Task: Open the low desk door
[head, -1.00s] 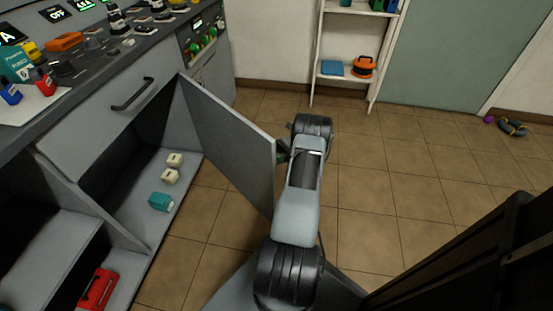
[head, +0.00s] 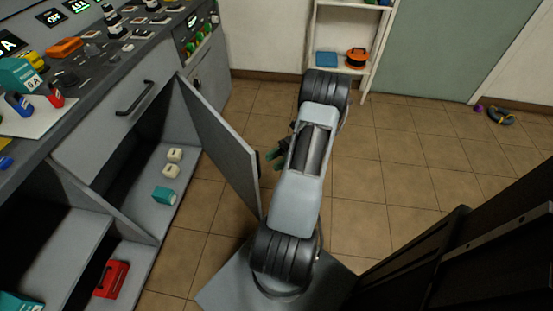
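The low desk door (head: 222,142) is a grey panel hinged below the worktop, and it stands wide open, swung out over the floor. The compartment behind it is exposed, with two cream blocks (head: 173,162) and a teal block (head: 164,195) on its floor. My gripper (head: 274,159) is just right of the door's free edge, mostly hidden behind my arm. Whether the fingers are open or shut is not clear.
The desk (head: 115,125) fills the left, with a closed drawer handle (head: 134,98) above the compartment. A red case (head: 111,279) sits in a lower left compartment. A white shelf (head: 340,68) stands at the back.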

